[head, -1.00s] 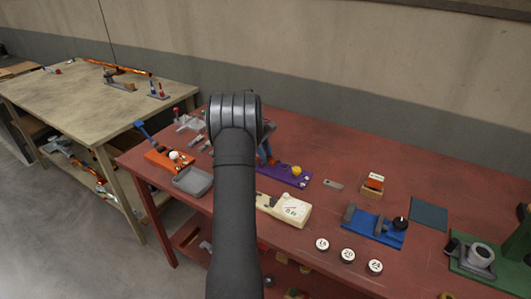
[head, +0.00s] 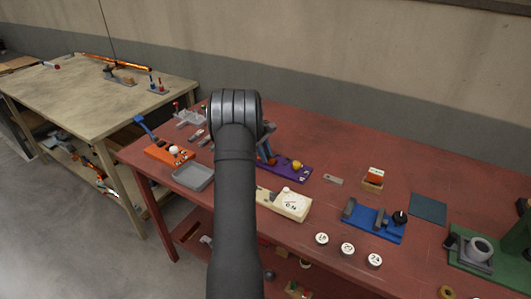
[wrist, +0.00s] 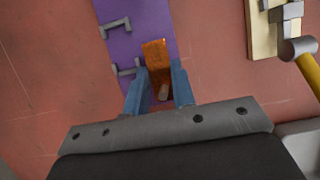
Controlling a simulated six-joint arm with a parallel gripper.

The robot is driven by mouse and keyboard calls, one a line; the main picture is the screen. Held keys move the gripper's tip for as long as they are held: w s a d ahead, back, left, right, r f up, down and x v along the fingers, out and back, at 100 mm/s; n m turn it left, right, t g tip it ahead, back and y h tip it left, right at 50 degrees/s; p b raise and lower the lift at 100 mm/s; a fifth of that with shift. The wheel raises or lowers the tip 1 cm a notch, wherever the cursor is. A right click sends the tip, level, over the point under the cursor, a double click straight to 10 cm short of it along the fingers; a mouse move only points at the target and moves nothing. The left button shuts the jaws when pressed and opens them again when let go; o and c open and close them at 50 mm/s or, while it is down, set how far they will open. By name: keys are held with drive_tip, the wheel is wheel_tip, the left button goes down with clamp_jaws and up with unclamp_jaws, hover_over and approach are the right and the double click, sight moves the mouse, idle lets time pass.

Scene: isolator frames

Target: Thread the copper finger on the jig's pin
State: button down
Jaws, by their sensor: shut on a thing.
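The copper finger (wrist: 154,53) is a small orange piece between the two blue fingertips of my gripper (wrist: 160,84) in the wrist view. My gripper is shut on it, over the purple jig (wrist: 143,14). In the head view my dark arm covers part of the jig (head: 290,173), and the copper finger is not discernible there.
Grey brackets (wrist: 127,68) stand on the jig's left side. A yellow knob (head: 297,164) is on its right end. The cream dial device (head: 290,205) stands in front, a grey tray (head: 193,177) at left, a blue fixture (head: 373,223) at right. Red bench surface is clear behind the jig.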

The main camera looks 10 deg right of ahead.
drive_tip(key=shift+f, duration=0.45)
drive_tip(key=c, duration=1.1)
unclamp_jaws()
drive_tip(key=shift+d+r, duration=0.1)
drive_tip(key=shift+w+r, duration=0.1)
drive_tip(key=shift+c, duration=0.2)
drive_tip(key=shift+w+r, duration=0.1)
drive_tip(key=shift+r, duration=0.15)
drive_tip(key=v, duration=1.6)
drive_tip(key=shift+a+r, duration=0.2)
drive_tip(key=shift+a, duration=0.15)
drive_tip(key=shift+f, duration=0.15)
